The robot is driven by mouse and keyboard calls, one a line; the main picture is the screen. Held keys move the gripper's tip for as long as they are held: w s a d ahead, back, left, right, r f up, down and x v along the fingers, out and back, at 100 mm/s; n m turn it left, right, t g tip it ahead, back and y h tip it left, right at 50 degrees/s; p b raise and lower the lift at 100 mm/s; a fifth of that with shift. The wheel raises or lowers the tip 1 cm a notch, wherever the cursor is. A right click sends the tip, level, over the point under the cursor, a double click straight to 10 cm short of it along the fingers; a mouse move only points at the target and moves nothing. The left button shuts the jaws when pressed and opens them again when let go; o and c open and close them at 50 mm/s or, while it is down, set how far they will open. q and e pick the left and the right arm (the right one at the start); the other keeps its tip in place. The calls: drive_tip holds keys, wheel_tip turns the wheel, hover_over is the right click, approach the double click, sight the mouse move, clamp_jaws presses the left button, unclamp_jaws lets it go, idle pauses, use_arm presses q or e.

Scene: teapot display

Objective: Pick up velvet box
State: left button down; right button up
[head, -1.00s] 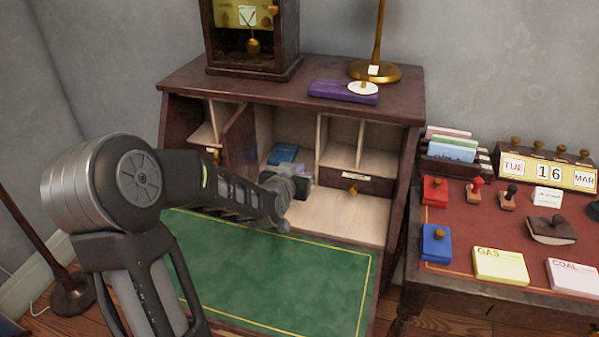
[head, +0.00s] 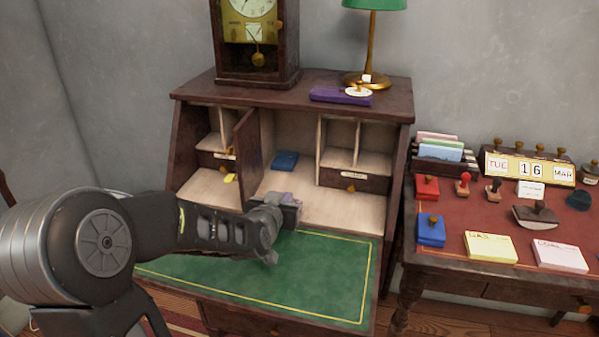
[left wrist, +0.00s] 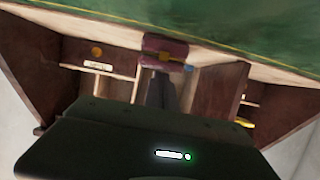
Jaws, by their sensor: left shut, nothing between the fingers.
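A maroon box with a gold clasp (left wrist: 164,48) shows in the left wrist view, by the front of the desk's pale shelf, close to the green mat. I take it for the velvet box. In the head view my left gripper (head: 268,232) is over the front of the desk. A dark shape with a lilac top lies beside its tip there; I cannot tell whether it is the box or part of the gripper. In the left wrist view the shut fingers (left wrist: 160,92) reach towards the box, with nothing between them. My right gripper is not in view.
A blue box (head: 285,161) lies deeper in the middle compartment. An open brown door (head: 248,157) stands left of it, and a drawer (head: 352,181) is to the right. The green mat (head: 320,275) is bare. A purple flat box (head: 325,95) lies on the desk top.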

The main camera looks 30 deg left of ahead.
use_arm(q)
drive_tip(key=shift+d+r, duration=0.15)
drive_tip(key=shift+r, duration=0.15)
drive_tip(key=shift+r, duration=0.1)
drive_tip(key=shift+s, duration=0.1)
drive_tip(key=s, duration=0.2)
drive_tip(key=s+d, duration=0.1)
drive_tip(key=s, duration=0.1)
drive_tip(key=s+d, duration=0.1)
drive_tip(key=s, duration=0.1)
drive_tip(key=shift+s, duration=0.1)
drive_tip(key=s+b, duration=0.1)
drive_tip(key=b, duration=0.1)
drive_tip(key=s+d+b, duration=0.1)
drive_tip(key=b, duration=0.2)
drive_tip(key=s+b, duration=0.2)
drive_tip(key=shift+d, duration=0.3)
drive_tip(key=shift+s+d+b, duration=0.15)
drive_tip(key=shift+s+b, duration=0.3)
drive_tip(key=shift+b, duration=0.2)
drive_tip(key=shift+r, duration=0.15)
